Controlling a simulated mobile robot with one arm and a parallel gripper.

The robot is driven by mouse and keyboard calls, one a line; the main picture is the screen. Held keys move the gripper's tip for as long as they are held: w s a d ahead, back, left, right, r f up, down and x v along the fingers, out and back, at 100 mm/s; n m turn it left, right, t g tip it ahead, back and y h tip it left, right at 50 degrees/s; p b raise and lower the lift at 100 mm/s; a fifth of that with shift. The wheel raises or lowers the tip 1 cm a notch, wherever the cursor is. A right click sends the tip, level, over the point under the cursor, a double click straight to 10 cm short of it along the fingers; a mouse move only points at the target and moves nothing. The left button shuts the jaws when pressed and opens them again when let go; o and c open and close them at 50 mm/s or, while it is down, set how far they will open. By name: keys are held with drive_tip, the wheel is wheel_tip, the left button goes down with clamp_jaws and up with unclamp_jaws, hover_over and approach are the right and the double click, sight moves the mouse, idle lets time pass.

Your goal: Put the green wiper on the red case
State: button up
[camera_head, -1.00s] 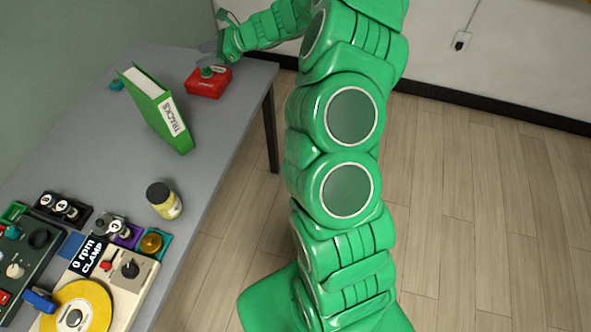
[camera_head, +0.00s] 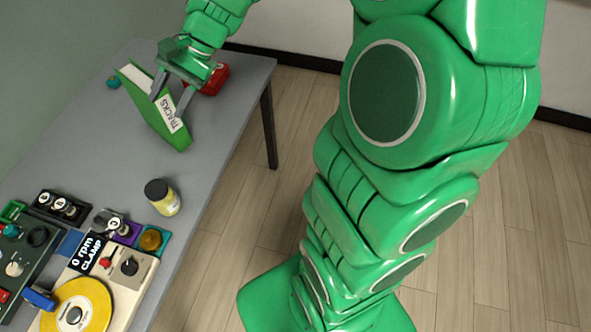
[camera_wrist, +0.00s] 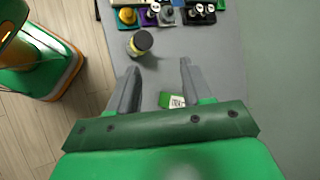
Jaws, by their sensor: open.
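The red case (camera_head: 217,79) is on the far part of the grey table, partly hidden behind my gripper. No green wiper can be made out for certain now; the top of the case is mostly covered by my gripper. My gripper (camera_head: 169,100) is open and empty, over the upright green book marked TRACKS, nearer to me than the case.
The green book (camera_head: 172,134) stands in front of the case; its label end shows in the wrist view (camera_wrist: 172,100). A yellow jar with a dark lid (camera_head: 163,198) stands mid-table. A small teal item (camera_head: 113,82) lies far left. A turntable (camera_head: 120,285) and several small trays fill the near end.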

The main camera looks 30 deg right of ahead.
drive_tip(key=s+d+n+h, duration=0.4)
drive_tip(key=s+d, duration=0.2)
drive_tip(key=s, duration=0.7)
drive_tip(key=s+d+n+g+h, duration=0.1)
drive_tip(key=s+d+n+h, duration=0.2)
drive_tip(key=s+d, duration=0.4)
drive_tip(key=s+h, duration=0.1)
drive_tip(key=s, duration=0.6)
drive_tip(key=shift+d+f+n+h, duration=0.15)
drive_tip(key=shift+f+n+h, duration=0.15)
drive_tip(key=shift+f+n, duration=0.1)
